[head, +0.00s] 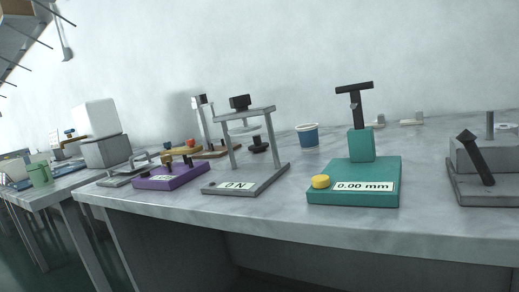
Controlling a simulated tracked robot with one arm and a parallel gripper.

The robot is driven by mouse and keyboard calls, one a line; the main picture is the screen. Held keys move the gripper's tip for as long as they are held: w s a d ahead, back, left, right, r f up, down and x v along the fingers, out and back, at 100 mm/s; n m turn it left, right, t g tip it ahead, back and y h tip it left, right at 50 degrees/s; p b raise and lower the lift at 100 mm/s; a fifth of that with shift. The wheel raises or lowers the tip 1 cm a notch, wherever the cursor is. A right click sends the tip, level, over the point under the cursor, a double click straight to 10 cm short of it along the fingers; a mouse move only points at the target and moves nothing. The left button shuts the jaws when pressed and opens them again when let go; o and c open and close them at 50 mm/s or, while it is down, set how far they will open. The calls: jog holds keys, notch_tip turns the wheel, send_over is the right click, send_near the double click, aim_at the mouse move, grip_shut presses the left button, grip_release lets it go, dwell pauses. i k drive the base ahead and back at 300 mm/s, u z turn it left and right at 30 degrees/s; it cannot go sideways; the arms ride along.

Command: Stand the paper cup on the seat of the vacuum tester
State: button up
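A blue cup with a white rim (308,135) stands upright on the grey bench, behind and left of the teal gauge. A pale green cup (40,175) stands on the separate table at the far left. I cannot tell for certain which is the task's paper cup. A low purple-based device (171,176) with a small label and brown and dark fittings sits left of centre; it may be the vacuum tester, but its label is too small to read and its seat is not clear. My gripper is not in view.
A grey stand (246,181) reads "0 N". A teal gauge (381,188) reads "0.00 mm". A grey device with a dark lever (484,185) is at right. Grey and white boxes (105,151) stand left. A gap separates the two tables. Bare bench lies around the blue cup.

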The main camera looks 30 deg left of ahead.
aim_at(183, 168)
jog(key=u, duration=0.15)
jog(key=i, duration=0.95)
jog(key=u, duration=0.8)
